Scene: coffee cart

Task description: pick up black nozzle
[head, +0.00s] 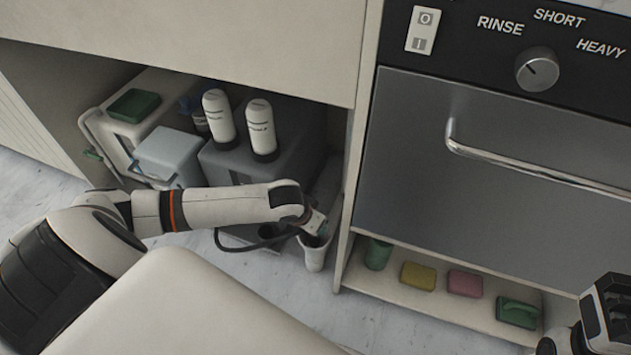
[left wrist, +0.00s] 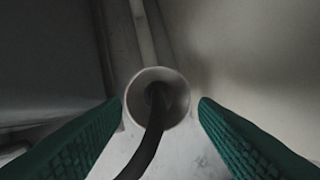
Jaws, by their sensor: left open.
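A black hose (left wrist: 151,138) runs into a white round holder (left wrist: 157,97) in the left wrist view, and its end inside is dark. The nozzle itself cannot be made out apart from the hose. In the head view the white holder (head: 316,254) stands low in the open cabinet bay, with the black hose (head: 250,247) curving to it. My left gripper (left wrist: 160,112) is open, its green fingers on either side of the holder in the picture, nothing between them gripped. It also shows above the holder in the head view (head: 316,228). My right gripper (head: 608,310) is at the lower right edge.
A grey box (head: 225,163) with two white bottles (head: 240,122) stands behind my left arm. A light tub (head: 170,153) and a green sponge (head: 134,105) are left. The cabinet wall (head: 362,130) is close right. A low shelf (head: 450,305) holds sponges and a green cup (head: 378,254).

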